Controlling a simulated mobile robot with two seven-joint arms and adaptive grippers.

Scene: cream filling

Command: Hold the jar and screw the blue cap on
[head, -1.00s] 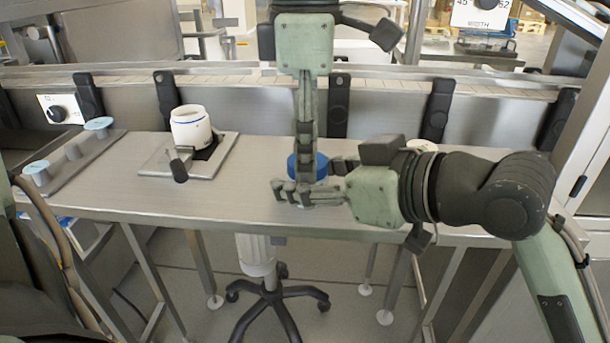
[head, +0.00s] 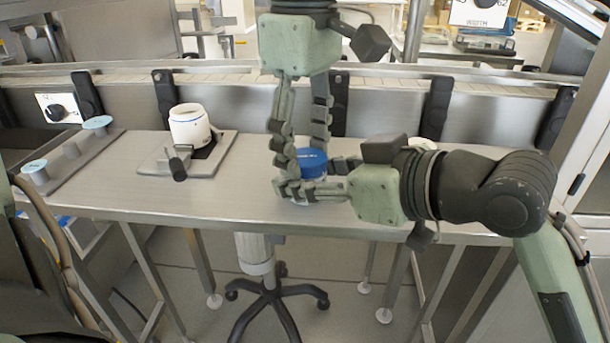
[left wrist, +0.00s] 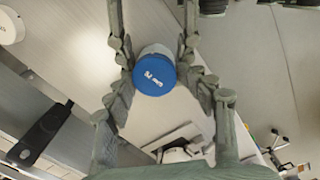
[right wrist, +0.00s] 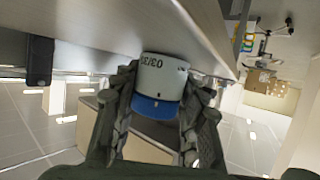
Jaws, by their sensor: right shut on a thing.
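A white jar (right wrist: 163,76) with the blue cap (head: 312,160) on its top stands near the middle of the steel table. My right gripper (head: 300,182), coming in from the right, is shut on the jar's body, with a finger on each side. My left gripper (head: 302,148) points down from above with its fingers spread on either side of the cap. In the left wrist view the cap (left wrist: 154,75) sits between those fingers, with gaps beside it. The fingers hide most of the jar in the head view. I cannot tell how tightly the cap sits.
A white container (head: 189,126) stands in a metal fixture (head: 222,150) with a handle, left of centre. A tray (head: 62,165) with pale blue-topped pieces lies at the far left. A white round thing (head: 424,145) is partly hidden behind my right gripper. Conveyor rails run behind.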

